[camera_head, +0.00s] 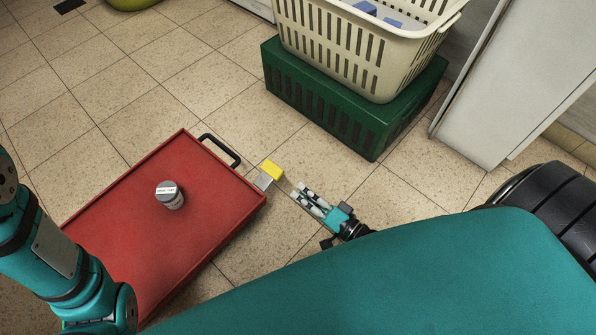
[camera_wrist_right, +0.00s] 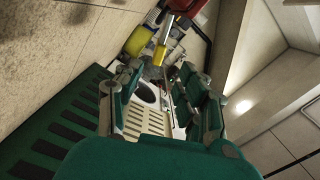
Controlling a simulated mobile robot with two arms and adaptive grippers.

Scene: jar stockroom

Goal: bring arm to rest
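My right gripper (camera_head: 301,193) shows in the head view beside the right end of the red cart, its fingers pointing up and left. In the right wrist view the fingers of the right gripper (camera_wrist_right: 160,72) stand apart with a gap between them, and I see nothing held. My left arm comes in at the left edge of the head view, but its gripper is out of view. A small jar (camera_head: 174,201) with a grey lid stands upright on the red cart (camera_head: 125,215), well apart from the right gripper.
A cream basket (camera_head: 378,60) with blue items stands on a green slotted crate (camera_head: 330,112). A white cabinet (camera_head: 520,85) is at right.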

